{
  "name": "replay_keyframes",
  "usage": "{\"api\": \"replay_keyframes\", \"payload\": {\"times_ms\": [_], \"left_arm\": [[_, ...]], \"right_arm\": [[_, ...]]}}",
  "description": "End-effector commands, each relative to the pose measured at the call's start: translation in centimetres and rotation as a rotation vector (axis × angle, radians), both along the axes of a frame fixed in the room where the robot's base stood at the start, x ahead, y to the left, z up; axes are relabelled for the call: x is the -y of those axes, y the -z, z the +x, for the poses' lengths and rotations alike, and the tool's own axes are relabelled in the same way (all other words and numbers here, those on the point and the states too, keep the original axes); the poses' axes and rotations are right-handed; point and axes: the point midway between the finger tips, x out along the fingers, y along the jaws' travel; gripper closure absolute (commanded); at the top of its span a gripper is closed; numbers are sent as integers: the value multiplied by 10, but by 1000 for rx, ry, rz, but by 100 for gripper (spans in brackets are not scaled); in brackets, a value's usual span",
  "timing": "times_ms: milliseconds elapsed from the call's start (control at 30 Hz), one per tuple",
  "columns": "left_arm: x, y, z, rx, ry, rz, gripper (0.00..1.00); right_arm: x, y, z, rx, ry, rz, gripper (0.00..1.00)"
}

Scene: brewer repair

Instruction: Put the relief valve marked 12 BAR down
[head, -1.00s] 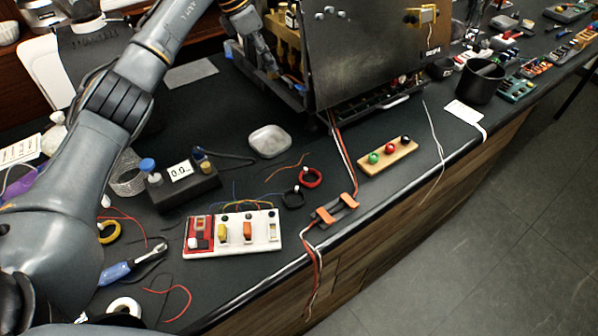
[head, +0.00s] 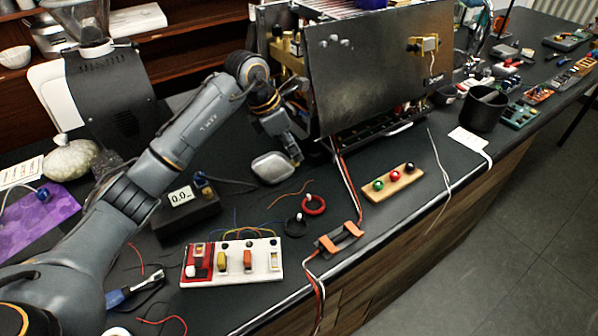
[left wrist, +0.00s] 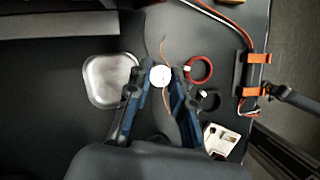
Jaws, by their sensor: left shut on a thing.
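My left gripper (head: 297,161) is low over the bench beside the grey metal dish (head: 272,167), in front of the brewer. In the left wrist view its two blue-sided fingers (left wrist: 160,78) are shut on a small part with a round white face (left wrist: 160,76), which I take to be the relief valve. Its marking cannot be read, and in the head view the part is mostly hidden by the fingers. The dish (left wrist: 110,79) lies just left of the fingers there. I cannot tell whether the part touches the bench. My right gripper is not in view.
The brewer's dark panel (head: 375,70) stands behind. A red ring (head: 314,205), a black ring (head: 295,227), an orange-clipped cable holder (head: 340,238), a board with coloured knobs (head: 395,184) and a switch panel (head: 232,262) lie nearby. Bare bench lies left of the dish.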

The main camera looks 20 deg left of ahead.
Motion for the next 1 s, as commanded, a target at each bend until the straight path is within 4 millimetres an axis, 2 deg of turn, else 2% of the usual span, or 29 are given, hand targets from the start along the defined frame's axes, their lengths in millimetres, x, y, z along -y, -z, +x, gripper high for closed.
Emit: {"api": "replay_keyframes", "payload": {"times_ms": [33,200,367,500,600,933,967,1000], "left_arm": [[6,7,-7,-4,3,0,100],[17,27,-17,0,1,0,100],[23,37,-23,-1,2,-2,100],[23,56,-24,-3,-1,-1,100],[23,66,-23,0,-1,-2,100],[23,71,-22,3,1,1,100],[23,70,-22,3,1,1,72],[23,70,-22,2,1,2,64]], "right_arm": [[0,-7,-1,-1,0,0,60],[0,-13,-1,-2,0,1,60],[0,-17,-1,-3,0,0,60],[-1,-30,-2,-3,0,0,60],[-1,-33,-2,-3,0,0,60],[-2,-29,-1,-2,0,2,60],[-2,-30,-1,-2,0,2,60],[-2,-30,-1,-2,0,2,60]]}}
